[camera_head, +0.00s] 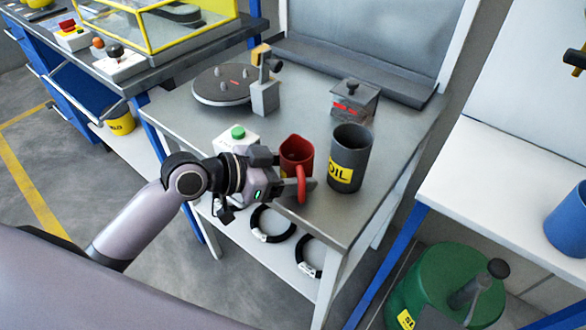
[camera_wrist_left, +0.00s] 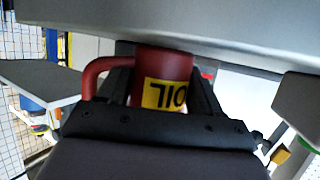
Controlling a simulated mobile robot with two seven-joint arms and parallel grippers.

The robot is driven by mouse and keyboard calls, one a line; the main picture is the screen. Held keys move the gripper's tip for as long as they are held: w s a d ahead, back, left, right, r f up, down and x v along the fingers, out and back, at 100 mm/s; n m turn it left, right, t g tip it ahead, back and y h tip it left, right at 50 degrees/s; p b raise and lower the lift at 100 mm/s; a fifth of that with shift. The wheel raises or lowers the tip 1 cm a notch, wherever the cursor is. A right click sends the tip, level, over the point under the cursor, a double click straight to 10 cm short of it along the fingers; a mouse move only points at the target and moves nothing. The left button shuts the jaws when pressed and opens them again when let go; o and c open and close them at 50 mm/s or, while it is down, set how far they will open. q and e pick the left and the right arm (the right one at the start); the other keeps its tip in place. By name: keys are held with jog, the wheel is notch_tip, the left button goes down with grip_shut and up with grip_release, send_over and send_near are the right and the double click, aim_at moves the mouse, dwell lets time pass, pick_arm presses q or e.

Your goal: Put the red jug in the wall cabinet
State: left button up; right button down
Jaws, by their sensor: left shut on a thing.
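The red jug (camera_head: 297,153) is at the front part of the grey worktable, with its handle toward the front. My left gripper (camera_head: 294,178) is shut on it. In the left wrist view the jug (camera_wrist_left: 163,75) sits between the fingers, with a yellow OIL label and its handle to the left. The jug's base is partly hidden, so I cannot tell whether it touches the tabletop. I cannot make out the wall cabinet for certain. My right gripper is not in view.
A dark grey OIL container (camera_head: 350,160) stands close right of the jug. A green-button box (camera_head: 236,140), a round turntable (camera_head: 222,88) and a small grey box (camera_head: 353,102) share the worktable (camera_head: 315,85). Black rings lie on the shelf below. A green canister (camera_head: 440,285) stands at right.

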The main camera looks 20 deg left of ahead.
pick_arm(q)
jog(key=shift+f, duration=0.2)
jog(key=o, duration=1.2)
jog(key=shift+o, duration=0.2)
